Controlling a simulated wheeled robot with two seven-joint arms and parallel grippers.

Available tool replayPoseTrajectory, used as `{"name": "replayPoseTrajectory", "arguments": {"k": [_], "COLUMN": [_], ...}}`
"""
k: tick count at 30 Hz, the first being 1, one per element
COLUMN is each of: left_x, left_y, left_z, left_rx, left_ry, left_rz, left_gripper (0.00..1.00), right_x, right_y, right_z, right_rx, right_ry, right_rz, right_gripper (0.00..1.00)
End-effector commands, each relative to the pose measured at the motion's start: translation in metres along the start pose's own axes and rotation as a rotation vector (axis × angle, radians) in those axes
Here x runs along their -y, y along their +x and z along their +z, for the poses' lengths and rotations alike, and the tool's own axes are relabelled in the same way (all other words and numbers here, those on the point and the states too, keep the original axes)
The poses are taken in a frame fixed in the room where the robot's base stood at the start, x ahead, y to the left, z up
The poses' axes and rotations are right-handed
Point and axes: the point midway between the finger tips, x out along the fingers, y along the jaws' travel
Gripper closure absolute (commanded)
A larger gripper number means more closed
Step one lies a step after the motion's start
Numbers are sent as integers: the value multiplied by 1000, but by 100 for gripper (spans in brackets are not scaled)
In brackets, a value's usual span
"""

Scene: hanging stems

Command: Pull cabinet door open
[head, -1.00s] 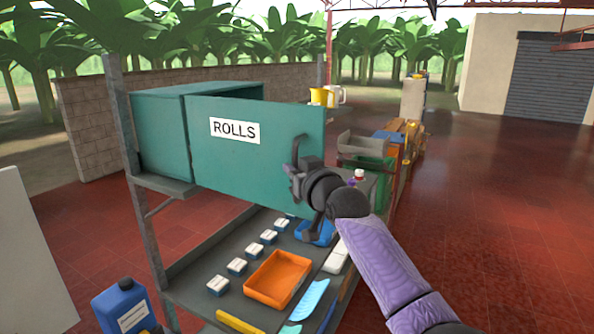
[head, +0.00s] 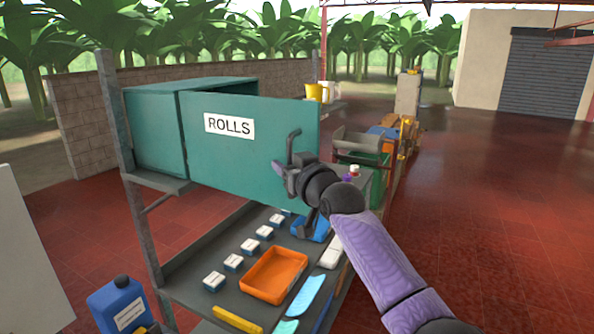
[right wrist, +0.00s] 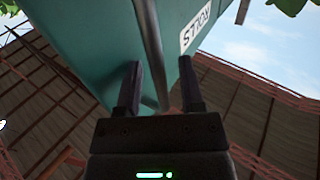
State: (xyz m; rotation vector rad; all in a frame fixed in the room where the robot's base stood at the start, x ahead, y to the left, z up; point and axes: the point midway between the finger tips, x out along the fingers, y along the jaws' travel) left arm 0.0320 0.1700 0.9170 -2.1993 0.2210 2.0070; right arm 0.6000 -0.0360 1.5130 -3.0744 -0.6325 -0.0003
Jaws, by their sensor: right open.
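The teal cabinet (head: 155,130) has a door labelled ROLLS (head: 215,160) that stands swung out from its body. A dark upright bar handle (head: 290,145) is near the door's right edge. My right gripper (head: 280,178) is at the handle's lower part, with its fingers open. In the right wrist view the handle bar (right wrist: 150,45) passes between the two spread fingers of the right gripper (right wrist: 158,80), and the door (right wrist: 95,30) is behind it. Contact with the bar cannot be told. My left gripper is not in view.
Below the cabinet, a shelf holds an orange tray (head: 274,275), several small white-topped boxes (head: 233,262) and a blue tray (head: 312,230). A yellow jug (head: 315,92) stands behind the door. A blue jerrycan (head: 122,305) is at lower left. The red floor at right is clear.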

Motion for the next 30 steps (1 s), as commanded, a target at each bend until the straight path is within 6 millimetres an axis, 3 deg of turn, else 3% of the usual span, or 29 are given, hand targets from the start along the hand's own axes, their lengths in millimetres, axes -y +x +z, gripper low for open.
{"name": "replayPoseTrajectory", "arguments": {"k": [5, 15, 18, 28, 30], "left_x": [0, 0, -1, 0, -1], "left_y": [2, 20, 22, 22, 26], "left_z": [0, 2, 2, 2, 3], "left_rx": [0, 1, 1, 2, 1], "left_ry": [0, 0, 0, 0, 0], "left_rz": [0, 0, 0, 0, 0], "left_gripper": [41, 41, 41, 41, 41], "right_x": [0, -1, 0, 0, -2], "right_y": [-18, -81, -92, -96, -95], "right_z": [2, 3, 2, 0, 11], "right_rx": [0, 0, 0, 1, 12], "right_ry": [-1, -1, -1, -1, 4], "right_rz": [0, 2, 2, 2, 7], "right_gripper": [51, 51, 51, 51, 51]}}
